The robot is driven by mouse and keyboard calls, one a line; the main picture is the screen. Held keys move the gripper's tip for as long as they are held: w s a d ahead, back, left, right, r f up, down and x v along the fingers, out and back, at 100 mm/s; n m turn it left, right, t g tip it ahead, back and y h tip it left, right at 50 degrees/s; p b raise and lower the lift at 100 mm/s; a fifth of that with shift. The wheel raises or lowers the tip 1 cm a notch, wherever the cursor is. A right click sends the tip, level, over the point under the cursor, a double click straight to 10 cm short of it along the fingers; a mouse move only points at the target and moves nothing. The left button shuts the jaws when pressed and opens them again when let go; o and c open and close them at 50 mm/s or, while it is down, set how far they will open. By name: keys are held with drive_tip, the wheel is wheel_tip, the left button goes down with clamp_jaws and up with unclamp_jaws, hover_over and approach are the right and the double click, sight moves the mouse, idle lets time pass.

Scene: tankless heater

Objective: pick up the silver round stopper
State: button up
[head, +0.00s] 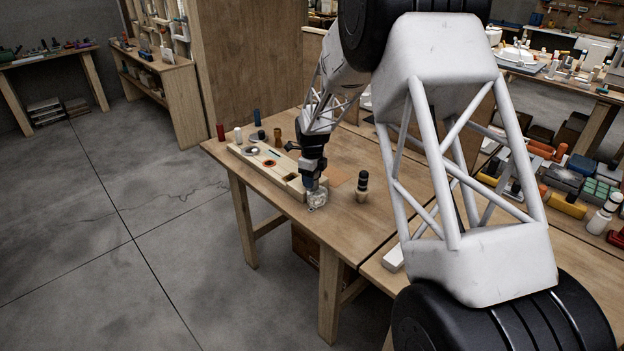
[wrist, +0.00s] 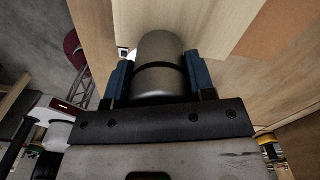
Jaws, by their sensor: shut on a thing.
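The silver round stopper (wrist: 158,52) is a grey metal cylinder with a dark band around it. In the wrist view it stands between the blue-padded fingers of my gripper (wrist: 160,80), which is shut on it. In the head view my gripper (head: 315,184) points down near the table's front edge, at the right end of a pale wooden block. A shiny, pale piece shows just below the fingers there. I cannot tell whether it touches the table.
The long wooden block (head: 291,182) has recesses and several small pieces on it. A black-and-tan peg (head: 362,187) stands just right of my gripper. A red cylinder (head: 220,132) and a blue cylinder (head: 257,117) stand to the left. The wooden table (head: 345,225) is bare in front.

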drive_tip(key=shift+r, duration=0.2)
drive_tip(key=shift+r, duration=0.5)
wheel_tip(320, 180, up, 2)
drive_tip(key=shift+r, duration=0.1)
drive_tip(key=s+d, duration=0.2)
drive_tip(key=s, duration=0.5)
drive_tip(key=s+d+r, duration=0.1)
drive_tip(key=s, duration=0.7)
drive_tip(key=shift+s+d+r, duration=0.2)
drive_tip(key=shift+s+d, duration=0.1)
drive_tip(key=shift+d, duration=0.05)
drive_tip(key=w+d+f, duration=0.1)
drive_tip(key=w+d, duration=0.1)
drive_tip(key=w, duration=1.2)
drive_tip(key=w+d+f, duration=0.1)
drive_tip(key=w+d, duration=0.1)
drive_tip(key=w, duration=1.2)
drive_tip(key=shift+w+f, duration=0.25)
drive_tip(key=shift+w, duration=0.15)
